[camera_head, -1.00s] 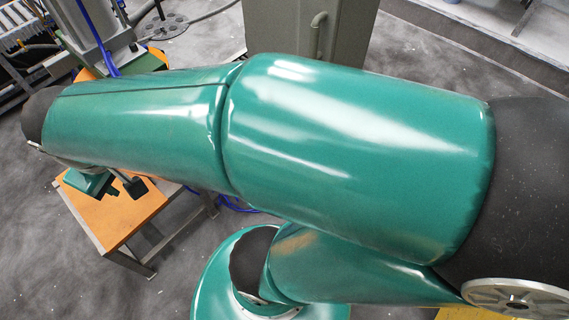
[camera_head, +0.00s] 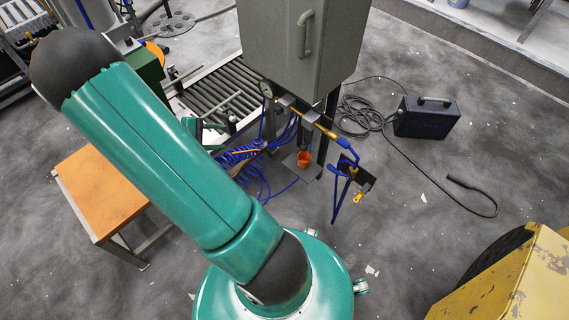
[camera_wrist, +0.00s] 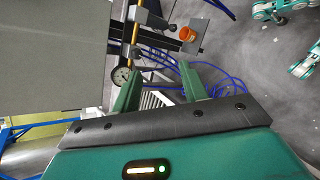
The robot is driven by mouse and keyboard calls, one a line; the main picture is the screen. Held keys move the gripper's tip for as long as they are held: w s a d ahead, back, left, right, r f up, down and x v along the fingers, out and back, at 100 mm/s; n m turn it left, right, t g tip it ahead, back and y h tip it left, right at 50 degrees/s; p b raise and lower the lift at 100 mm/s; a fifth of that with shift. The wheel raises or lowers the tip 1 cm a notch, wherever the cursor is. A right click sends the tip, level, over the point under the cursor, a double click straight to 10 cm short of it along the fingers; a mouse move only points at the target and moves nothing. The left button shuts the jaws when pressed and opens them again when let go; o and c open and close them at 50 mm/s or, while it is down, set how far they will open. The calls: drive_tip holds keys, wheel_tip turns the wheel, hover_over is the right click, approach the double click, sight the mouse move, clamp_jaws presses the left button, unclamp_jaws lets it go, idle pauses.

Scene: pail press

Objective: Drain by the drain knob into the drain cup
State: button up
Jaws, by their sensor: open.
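The orange drain cup (camera_head: 304,160) stands on a small grey plate low beside the grey cabinet in the head view. It also shows in the wrist view (camera_wrist: 187,33), beyond my fingers. A dark body (camera_head: 303,138) hangs just above the cup, below a brass-coloured pipe. The drain knob is too small or too hidden to make out. My gripper (camera_wrist: 160,76) is open and empty, its two green fingers pointing toward the gauge and cup area, apart from both. In the head view my arm hides much of it.
A round gauge (camera_wrist: 122,75) and the brass pipe (camera_head: 312,121) are close by. Coiled blue hoses (camera_head: 245,165) hang left of the cup. A blue-handled fitting (camera_head: 345,172) juts out right. The grey cabinet (camera_head: 300,45) stands above. An orange-topped table (camera_head: 98,192) is at left.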

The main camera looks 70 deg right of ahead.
drive_tip(key=s+d+f+n+g+h, duration=0.1)
drive_tip(key=s+d+f+n+h, duration=0.1)
drive_tip(key=s+d+f, duration=0.3)
drive_tip(key=s+d+f+n+g+h, duration=0.15)
drive_tip(key=d+f, duration=0.25)
drive_tip(key=f, duration=0.4)
drive_tip(key=n+t+h, duration=0.3)
drive_tip(key=n+h, duration=0.1)
drive_tip(key=n, duration=0.2)
approach(302, 149)
drive_tip(key=x, duration=0.9)
drive_tip(key=shift+w+f, duration=0.1)
drive_tip(key=shift+f, duration=0.1)
drive_tip(key=c, duration=0.6)
